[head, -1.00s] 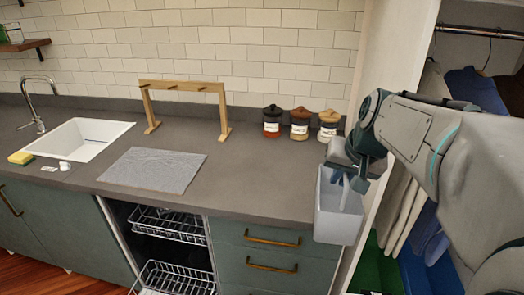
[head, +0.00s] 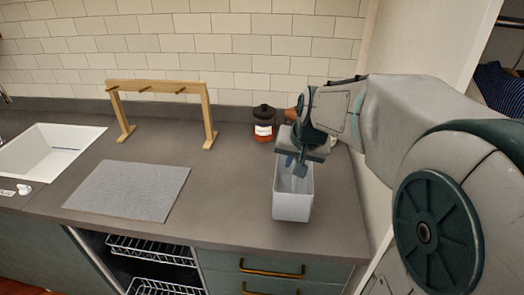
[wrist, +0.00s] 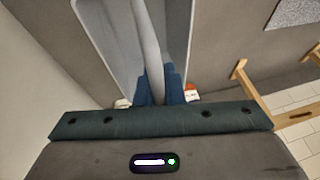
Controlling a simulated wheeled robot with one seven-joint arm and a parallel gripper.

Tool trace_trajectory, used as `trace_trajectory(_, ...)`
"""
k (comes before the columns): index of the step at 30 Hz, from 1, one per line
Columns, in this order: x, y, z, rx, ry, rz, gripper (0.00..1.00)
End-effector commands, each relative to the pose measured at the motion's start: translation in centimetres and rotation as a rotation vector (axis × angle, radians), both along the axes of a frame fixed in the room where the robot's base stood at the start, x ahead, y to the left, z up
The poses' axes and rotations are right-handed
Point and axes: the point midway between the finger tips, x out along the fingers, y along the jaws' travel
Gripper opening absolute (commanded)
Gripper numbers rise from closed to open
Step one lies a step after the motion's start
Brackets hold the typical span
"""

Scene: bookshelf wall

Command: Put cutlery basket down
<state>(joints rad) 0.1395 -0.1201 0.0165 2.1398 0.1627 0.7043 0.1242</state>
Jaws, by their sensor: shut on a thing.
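The cutlery basket (head: 293,200) is a light grey open-topped box with a handle. It is upright at the right part of the grey counter (head: 235,215) in the head view. I cannot tell whether its bottom touches the counter. My gripper (head: 301,166) is above it, shut on its handle. In the wrist view the pale handle (wrist: 149,45) runs into my blue fingertips (wrist: 160,88), and the basket's walls (wrist: 95,45) show around it.
A grey mat (head: 128,190) lies left of the basket, with a wooden rack (head: 160,90) behind. A dark-lidded jar (head: 264,123) stands behind the basket; my arm hides other jars. A sink (head: 45,150) is far left. The counter between mat and basket is clear. An open dishwasher (head: 150,262) is below.

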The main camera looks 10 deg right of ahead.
Motion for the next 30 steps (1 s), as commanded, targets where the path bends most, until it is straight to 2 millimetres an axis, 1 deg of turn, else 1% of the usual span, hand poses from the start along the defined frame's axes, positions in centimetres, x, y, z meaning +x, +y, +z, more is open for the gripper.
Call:
trace_trajectory(1,0.7,0.9,-0.6,-0.001,0.005,0.004,0.0)
trace_trajectory(3,1.5,1.9,-1.4,0.0,0.004,0.003,0.0)
trace_trajectory(6,2.4,2.9,-2.2,-0.001,0.004,0.0,0.0)
trace_trajectory(9,2.9,3.4,-2.7,0.0,0.0,-0.003,0.0)
trace_trajectory(11,2.9,3.5,-3.0,0.0,0.001,-0.003,0.0)
trace_trajectory(16,2.9,3.5,-5.4,0.001,0.005,-0.005,0.0)
trace_trajectory(19,2.9,3.5,-6.5,0.0,0.002,-0.004,0.0)
trace_trajectory(21,2.9,3.4,-6.8,0.0,0.001,-0.003,0.0)
trace_trajectory(30,2.9,3.4,-7.1,0.0,0.0,-0.003,0.0)
